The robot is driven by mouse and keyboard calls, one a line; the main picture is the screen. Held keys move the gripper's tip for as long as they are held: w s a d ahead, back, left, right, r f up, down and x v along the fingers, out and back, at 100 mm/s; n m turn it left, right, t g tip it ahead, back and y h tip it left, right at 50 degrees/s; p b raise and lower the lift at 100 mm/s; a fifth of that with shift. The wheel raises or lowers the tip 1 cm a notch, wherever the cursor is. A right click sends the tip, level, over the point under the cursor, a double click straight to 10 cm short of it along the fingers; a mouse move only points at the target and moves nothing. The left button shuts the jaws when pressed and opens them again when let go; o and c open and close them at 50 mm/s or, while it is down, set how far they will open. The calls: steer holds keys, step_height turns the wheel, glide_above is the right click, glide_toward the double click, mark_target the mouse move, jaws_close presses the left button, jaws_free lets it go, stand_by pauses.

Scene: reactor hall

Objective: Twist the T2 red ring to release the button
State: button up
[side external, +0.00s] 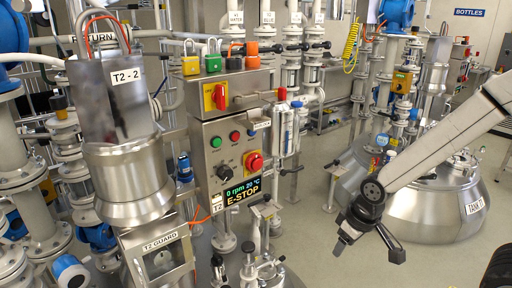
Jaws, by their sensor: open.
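The T2 red ring and button (254,161) show as one red mushroom-shaped knob on a yellow surround, on the right side of the grey T2 control panel (209,146). Ring and button cannot be told apart at this size. A display (243,187) below reads "0 rpm 20 °C" and "E-STOP". My gripper (368,251) is in the right half of the view, right of the panel and lower than the red knob, well apart from it. Its two dark fingers are spread wide and point downward, with nothing between them.
A red-yellow rotary switch (217,97), a black knob (223,171) and small green and red buttons are on the panel. Padlocks (190,66) stand on top. Sample bottles (282,125) hang at its right edge. A steel tank (436,205) lies behind my arm. Floor between is open.

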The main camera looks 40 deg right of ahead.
steer(key=o, duration=0.6)
steer(key=shift+c, duration=0.2)
steer(key=n+t, duration=0.2)
steer(key=t, duration=1.3)
glide_toward(259, 164)
steer(key=shift+w+f, duration=0.25)
steer(key=shift+w, duration=0.85)
steer(key=shift+w, duration=3.85)
steer(key=shift+c, duration=0.2)
steer(key=c, duration=1)
